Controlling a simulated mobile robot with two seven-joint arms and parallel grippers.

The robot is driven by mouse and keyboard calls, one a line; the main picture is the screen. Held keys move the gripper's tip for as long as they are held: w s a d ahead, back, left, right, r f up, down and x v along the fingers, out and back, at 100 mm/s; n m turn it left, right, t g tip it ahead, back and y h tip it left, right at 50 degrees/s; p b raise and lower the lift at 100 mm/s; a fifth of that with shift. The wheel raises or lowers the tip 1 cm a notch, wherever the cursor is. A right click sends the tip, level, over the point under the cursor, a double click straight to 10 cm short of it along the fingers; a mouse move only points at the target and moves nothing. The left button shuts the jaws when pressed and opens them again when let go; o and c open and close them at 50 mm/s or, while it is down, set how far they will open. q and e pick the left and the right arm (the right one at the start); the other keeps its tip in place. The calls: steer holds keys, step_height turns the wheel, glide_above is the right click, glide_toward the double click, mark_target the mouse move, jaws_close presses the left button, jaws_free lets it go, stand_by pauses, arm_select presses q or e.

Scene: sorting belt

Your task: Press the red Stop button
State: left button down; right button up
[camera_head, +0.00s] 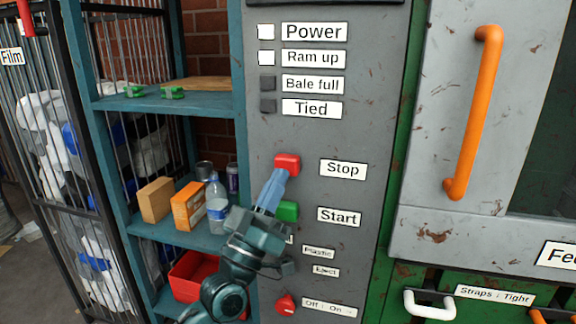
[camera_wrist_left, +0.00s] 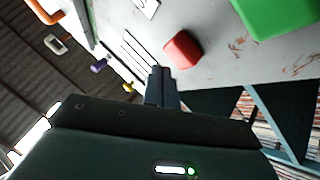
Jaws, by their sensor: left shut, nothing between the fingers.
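The red Stop button (camera_head: 288,160) sticks out of the grey control panel, left of the "Stop" label (camera_head: 343,169). My left gripper (camera_head: 281,174) is shut and empty, its blue-grey fingertips just below the button in the head view and overlapping its lower edge. In the left wrist view the red button (camera_wrist_left: 182,50) lies just beyond and right of the shut fingertips (camera_wrist_left: 161,72). I cannot tell whether they touch it. My right gripper is not in view.
The green Start button (camera_head: 288,211) is just below, beside my left gripper. A red knob (camera_head: 285,304) is lower on the panel. A teal shelf (camera_head: 170,103) with boxes and a bottle (camera_head: 216,205) stands left. An orange handle (camera_head: 474,110) is at right.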

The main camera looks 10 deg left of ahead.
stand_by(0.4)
arm_select(q)
steer(key=shift+w, duration=0.45)
steer(key=shift+w+b, duration=0.3)
steer(key=shift+w, duration=0.35)
stand_by(0.7)
steer(key=shift+s, duration=0.15)
steer(key=shift+s+p, duration=0.5)
steer(key=shift+s, duration=0.45)
steer(key=s+p, duration=0.2)
steer(key=s, duration=0.4)
